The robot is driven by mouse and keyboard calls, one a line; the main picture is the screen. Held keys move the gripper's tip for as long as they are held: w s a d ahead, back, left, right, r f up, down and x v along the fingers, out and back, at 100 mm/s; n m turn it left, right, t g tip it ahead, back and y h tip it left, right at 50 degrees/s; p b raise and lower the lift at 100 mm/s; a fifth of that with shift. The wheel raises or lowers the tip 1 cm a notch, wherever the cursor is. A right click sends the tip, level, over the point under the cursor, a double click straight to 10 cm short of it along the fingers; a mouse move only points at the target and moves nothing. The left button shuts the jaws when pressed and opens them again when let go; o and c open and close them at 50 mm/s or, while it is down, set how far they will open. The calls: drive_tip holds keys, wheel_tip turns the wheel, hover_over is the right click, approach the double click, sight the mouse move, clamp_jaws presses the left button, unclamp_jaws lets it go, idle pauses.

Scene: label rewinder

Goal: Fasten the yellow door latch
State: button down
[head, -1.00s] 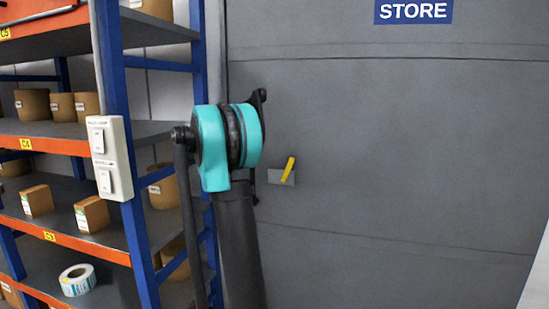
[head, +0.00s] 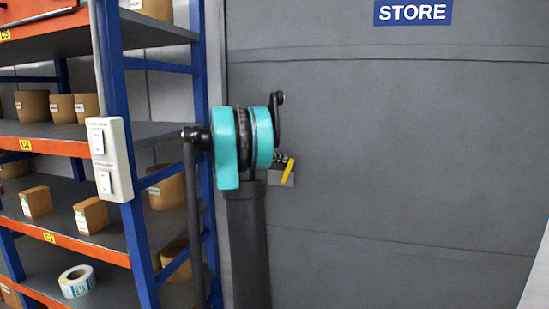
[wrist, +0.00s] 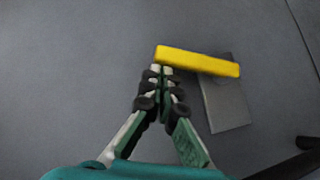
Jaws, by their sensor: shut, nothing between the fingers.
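The yellow latch (head: 288,171) is a short bar on a grey plate (head: 273,177) on the grey door (head: 400,150). In the head view the bar stands tilted, its top leaning right. In the wrist view the yellow latch (wrist: 198,61) lies across the top of the grey plate (wrist: 228,100), its left end past the plate's edge. My gripper (wrist: 162,70) is shut and empty, its fingertips at the left end of the bar; I cannot tell whether they touch it. In the head view my gripper (head: 286,159) is partly hidden behind my arm.
A blue and orange shelf rack (head: 120,150) with boxes stands left of the door. A white switch panel (head: 109,158) is fixed to its post. A blue STORE sign (head: 413,12) is high on the door. The door's right side is clear.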

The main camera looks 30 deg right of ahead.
drive_tip(key=shift+s, duration=0.15)
idle(0.3)
drive_tip(key=shift+s+d, duration=0.15)
drive_tip(key=shift+d, duration=0.05)
drive_tip(key=shift+m+y, duration=0.3)
drive_tip(key=s+d+m+t+y, duration=0.1)
drive_tip(key=s+d+f+m+t+y, duration=0.1)
drive_tip(key=s, duration=0.1)
drive_tip(key=s+d+m+t+y, duration=0.1)
drive_tip(key=d+y, duration=0.1)
drive_tip(key=shift+s+f, duration=0.4)
drive_tip(key=shift+s+d+f+m+t+y, duration=0.4)
drive_tip(key=shift+s+f+m+t+y, duration=0.05)
drive_tip(key=shift+f+t+y, duration=0.1)
drive_tip(key=shift+s+d+f+m+t+y, duration=0.4)
drive_tip(key=shift+f+m+t+y, duration=0.05)
drive_tip(key=shift+f+y, duration=0.1)
drive_tip(key=shift+s+f, duration=0.1)
drive_tip(key=shift+f, duration=0.15)
drive_tip(key=shift+s+d+f, duration=0.2)
drive_tip(key=shift+f, duration=0.3)
drive_tip(key=shift+s+d+f, duration=0.15)
drive_tip(key=shift+f, duration=0.35)
